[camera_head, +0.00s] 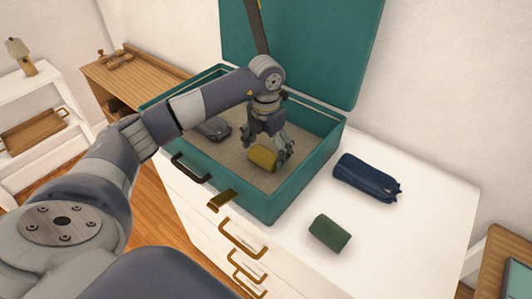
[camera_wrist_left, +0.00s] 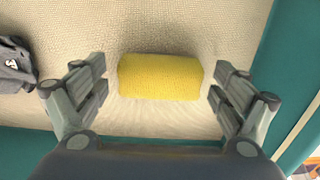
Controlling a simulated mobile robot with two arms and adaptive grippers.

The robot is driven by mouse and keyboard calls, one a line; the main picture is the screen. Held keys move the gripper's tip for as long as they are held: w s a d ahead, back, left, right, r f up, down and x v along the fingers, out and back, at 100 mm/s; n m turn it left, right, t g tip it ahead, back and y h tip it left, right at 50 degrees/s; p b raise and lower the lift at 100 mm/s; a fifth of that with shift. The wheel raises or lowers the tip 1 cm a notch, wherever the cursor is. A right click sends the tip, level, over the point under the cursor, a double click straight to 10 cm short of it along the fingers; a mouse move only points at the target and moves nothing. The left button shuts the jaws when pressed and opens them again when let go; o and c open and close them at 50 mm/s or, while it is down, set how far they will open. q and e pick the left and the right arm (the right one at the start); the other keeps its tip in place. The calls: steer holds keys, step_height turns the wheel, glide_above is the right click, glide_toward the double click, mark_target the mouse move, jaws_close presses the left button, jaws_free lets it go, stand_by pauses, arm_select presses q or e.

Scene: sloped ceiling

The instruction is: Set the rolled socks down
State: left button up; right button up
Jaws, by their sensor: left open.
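The yellow rolled socks (camera_head: 262,158) lie on the beige lining inside the open teal suitcase (camera_head: 277,205), near its front right. In the left wrist view the yellow roll (camera_wrist_left: 160,77) lies between my open fingers, with a gap on each side. My left gripper (camera_head: 270,154) reaches down into the suitcase over the roll and is open; it also shows in the left wrist view (camera_wrist_left: 160,92). A dark green roll (camera_head: 330,233) lies on the white dresser top, outside the suitcase. My right gripper is not in view.
A grey folded item (camera_head: 213,128) lies in the suitcase's left part. A navy pouch (camera_head: 367,178) lies on the white dresser (camera_head: 420,225) right of the suitcase. The raised teal lid (camera_head: 320,50) stands behind. The dresser's front right is bare.

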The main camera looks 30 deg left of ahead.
mark_target(266, 150)
arm_select(q)
step_height(266, 150, up, 11)
steer(key=b, duration=0.2)
steer(key=shift+f, duration=0.15)
stand_by(0.3)
